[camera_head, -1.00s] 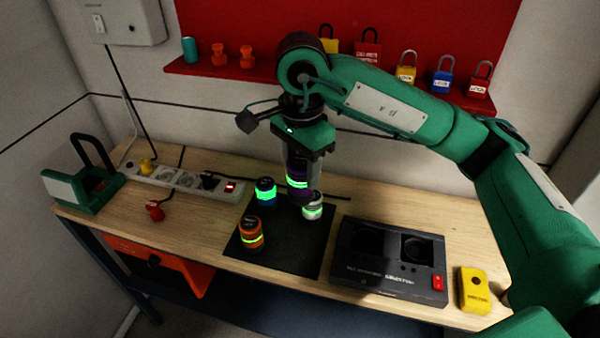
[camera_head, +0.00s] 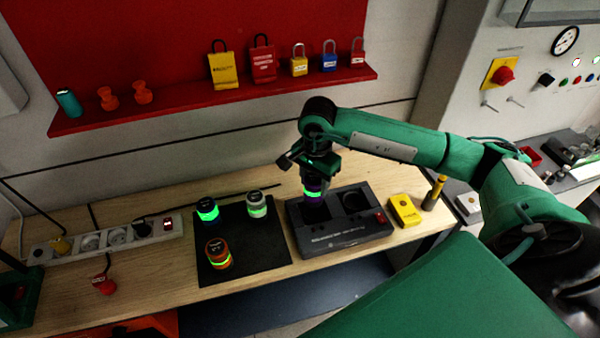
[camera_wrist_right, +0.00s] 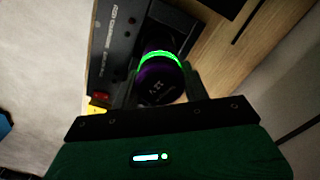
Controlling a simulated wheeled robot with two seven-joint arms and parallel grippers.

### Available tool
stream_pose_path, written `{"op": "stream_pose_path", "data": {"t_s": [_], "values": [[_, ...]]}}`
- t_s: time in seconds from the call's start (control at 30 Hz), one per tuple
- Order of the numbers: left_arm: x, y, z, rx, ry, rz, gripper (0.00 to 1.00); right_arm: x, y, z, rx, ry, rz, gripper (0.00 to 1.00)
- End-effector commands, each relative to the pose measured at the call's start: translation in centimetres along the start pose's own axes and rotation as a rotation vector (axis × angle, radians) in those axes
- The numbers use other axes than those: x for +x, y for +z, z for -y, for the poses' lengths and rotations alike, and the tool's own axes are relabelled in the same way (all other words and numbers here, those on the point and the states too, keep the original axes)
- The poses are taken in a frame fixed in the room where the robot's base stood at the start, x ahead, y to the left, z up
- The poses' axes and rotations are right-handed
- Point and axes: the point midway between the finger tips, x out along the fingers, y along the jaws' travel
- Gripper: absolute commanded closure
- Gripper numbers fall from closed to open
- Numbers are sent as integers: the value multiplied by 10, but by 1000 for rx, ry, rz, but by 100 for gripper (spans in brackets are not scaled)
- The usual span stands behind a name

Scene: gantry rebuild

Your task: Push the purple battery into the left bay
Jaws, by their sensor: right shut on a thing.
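The purple battery (camera_head: 313,191) has a glowing green ring and hangs upright in my right gripper (camera_head: 314,178). It is at the left bay of the dark charger (camera_head: 345,236). The battery hides most of that bay, and I cannot tell whether its bottom has entered it. The right bay (camera_head: 355,201) looks empty. In the right wrist view the purple battery (camera_wrist_right: 160,82) sits between the fingers of my right gripper (camera_wrist_right: 162,72), beside the charger's lettered front (camera_wrist_right: 108,45). My left gripper is not in view.
A black mat (camera_head: 245,262) left of the charger holds a blue battery (camera_head: 207,210), a white battery (camera_head: 257,204) and an orange battery (camera_head: 218,254). A yellow box (camera_head: 404,210) stands close right of the charger. A power strip (camera_head: 105,240) lies further left.

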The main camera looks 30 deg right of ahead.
Motion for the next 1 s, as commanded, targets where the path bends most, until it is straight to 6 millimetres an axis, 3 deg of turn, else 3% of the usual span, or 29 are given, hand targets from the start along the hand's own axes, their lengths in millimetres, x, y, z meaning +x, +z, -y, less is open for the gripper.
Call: {"op": "stream_pose_path", "data": {"t_s": [0.27,0.7,1.0], "values": [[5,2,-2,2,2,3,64,13,-1,-1,0,0,2,88],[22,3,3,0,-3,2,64,54,-1,-1,-1,-1,2,88],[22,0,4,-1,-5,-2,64,58,-1,0,-1,-2,1,88]]}}
